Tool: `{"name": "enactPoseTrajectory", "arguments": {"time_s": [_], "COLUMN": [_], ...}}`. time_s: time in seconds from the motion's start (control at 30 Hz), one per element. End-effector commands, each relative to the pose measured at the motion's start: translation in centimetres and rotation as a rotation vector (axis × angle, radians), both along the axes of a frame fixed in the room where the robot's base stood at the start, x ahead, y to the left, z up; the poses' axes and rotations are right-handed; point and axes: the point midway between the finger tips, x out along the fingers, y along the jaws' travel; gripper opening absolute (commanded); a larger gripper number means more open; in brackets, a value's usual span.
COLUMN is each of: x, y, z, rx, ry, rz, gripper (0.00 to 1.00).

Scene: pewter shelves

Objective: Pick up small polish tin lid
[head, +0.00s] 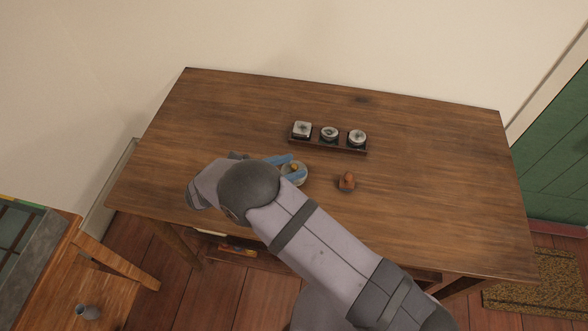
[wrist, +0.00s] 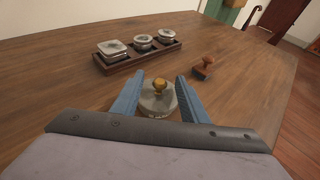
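A small round grey lid or tin (wrist: 152,104) with a brass knob (wrist: 159,84) on top sits at the table's near middle; I take it for the polish tin lid. Whether a tin body is under it I cannot tell. It also shows in the head view (head: 299,177), partly hidden by my gripper. My gripper (wrist: 160,77) is open, its blue fingers on either side of the lid, with gaps showing and nothing held. In the head view my gripper (head: 290,168) is low over the table at the lid, and my arm hides part of it.
A dark tray (head: 316,146) with three grey tins (head: 329,133) stands behind the lid. A wooden stamp-like block (head: 346,182) stands to the right of the lid. The table (head: 430,160) is clear on the right and far left. A side table (head: 110,280) is lower left.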

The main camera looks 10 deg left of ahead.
Motion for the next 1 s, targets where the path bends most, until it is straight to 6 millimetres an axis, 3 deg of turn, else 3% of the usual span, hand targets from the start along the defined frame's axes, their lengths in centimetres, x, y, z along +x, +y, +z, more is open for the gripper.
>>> {"name": "enactPoseTrajectory", "arguments": {"time_s": [0.4,0.73,0.9,1.0], "x": [3.3,3.7,3.7,3.7], "y": [-3.5,-3.8,-3.7,-3.8], "z": [-1.6,-1.9,-1.9,-1.9], "rx": [-0.002,0.0,0.0,0.0], "ry": [0.002,0.001,0.001,0.001], "rz": [-0.003,-0.001,-0.001,-0.001], "gripper": [0.4,0.4,0.02,0.0]}}
